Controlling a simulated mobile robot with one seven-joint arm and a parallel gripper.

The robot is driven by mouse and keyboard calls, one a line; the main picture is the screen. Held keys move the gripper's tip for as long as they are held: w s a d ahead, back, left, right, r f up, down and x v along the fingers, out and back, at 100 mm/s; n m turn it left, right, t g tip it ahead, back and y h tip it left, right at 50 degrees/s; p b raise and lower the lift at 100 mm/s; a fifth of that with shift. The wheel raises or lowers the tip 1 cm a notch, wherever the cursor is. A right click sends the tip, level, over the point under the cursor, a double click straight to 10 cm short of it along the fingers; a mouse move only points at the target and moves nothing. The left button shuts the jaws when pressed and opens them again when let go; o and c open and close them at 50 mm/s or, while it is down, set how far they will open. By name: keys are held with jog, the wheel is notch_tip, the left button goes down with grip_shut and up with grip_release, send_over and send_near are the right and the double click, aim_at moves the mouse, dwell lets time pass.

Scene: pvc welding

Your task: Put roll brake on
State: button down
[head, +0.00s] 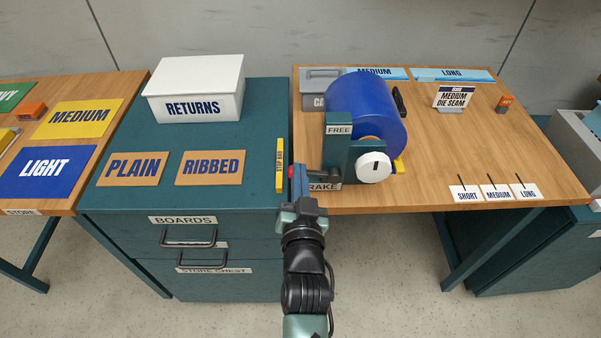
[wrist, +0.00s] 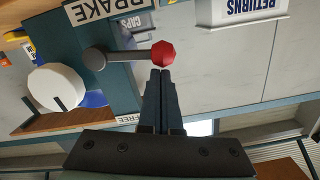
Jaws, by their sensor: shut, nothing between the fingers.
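The blue roll (head: 362,108) sits on a teal stand (head: 345,155) with a white knob (head: 373,168) on its near side. The stand carries a FREE label (head: 339,130) high up and a BRAKE label (head: 325,187) low down. The brake lever is a grey arm (wrist: 125,56) with a red knob (wrist: 163,53). In the wrist view it points sideways, between the BRAKE label (wrist: 105,8) and the FREE label (wrist: 128,118). My gripper (wrist: 161,72) is shut and empty, its tips right at the red knob. I cannot tell whether they touch it.
A white RETURNS box (head: 195,90) and PLAIN and RIBBED boards (head: 210,168) lie on the teal chest to the left. The wooden bench (head: 440,150) is mostly clear right of the roll.

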jog(key=shift+a+f+n+b, duration=0.3)
jog(key=shift+f+n, duration=0.3)
jog(key=shift+n, duration=0.2)
jog(key=shift+s, duration=0.1)
